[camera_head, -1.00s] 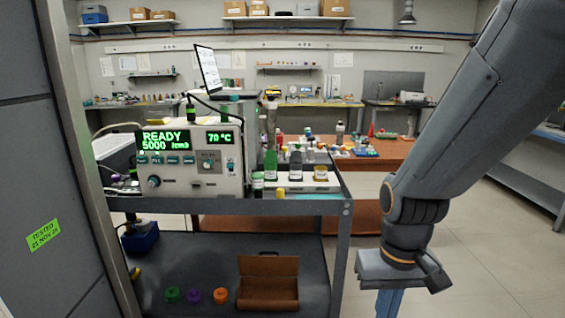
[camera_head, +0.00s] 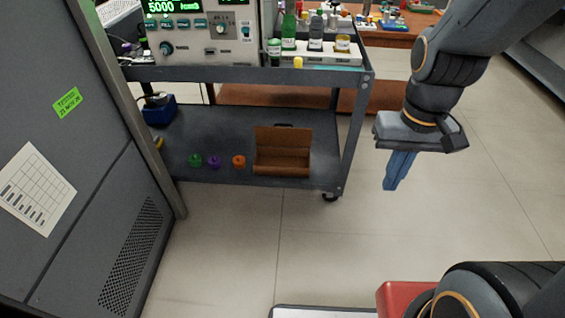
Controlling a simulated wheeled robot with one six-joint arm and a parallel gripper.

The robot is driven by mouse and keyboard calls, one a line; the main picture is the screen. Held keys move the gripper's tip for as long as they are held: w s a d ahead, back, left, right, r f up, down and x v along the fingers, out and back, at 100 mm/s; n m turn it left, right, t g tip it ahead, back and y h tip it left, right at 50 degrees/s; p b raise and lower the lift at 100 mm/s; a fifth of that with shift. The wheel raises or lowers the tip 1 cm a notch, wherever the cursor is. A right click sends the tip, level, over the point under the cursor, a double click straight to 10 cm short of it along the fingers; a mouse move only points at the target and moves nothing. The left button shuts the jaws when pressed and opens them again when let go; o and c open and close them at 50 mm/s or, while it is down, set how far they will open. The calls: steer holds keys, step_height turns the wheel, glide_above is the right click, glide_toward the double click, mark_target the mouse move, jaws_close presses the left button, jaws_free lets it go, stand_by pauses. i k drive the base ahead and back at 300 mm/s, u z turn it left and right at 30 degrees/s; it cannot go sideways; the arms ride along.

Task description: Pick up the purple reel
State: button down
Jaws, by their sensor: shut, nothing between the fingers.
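The purple reel (camera_head: 214,162) sits on the lower shelf (camera_head: 222,130) of the grey cart. A green reel (camera_head: 195,160) stands close to its left and an orange reel (camera_head: 238,161) to its right. My gripper (camera_head: 393,187) hangs outside the cart, to the right of its front right leg, with blue fingers pointing down. The fingers are together and empty, well apart from the reels.
An open brown cardboard box (camera_head: 282,160) stands right of the orange reel. The cart's upper shelf (camera_head: 330,76) holds a machine (camera_head: 205,45) and several bottles. A tall grey cabinet (camera_head: 85,150) borders the left. The floor in front is clear.

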mark_target(214, 162)
steer(key=u, duration=0.85)
steer(key=i, duration=1.1)
steer(key=u, duration=0.35)
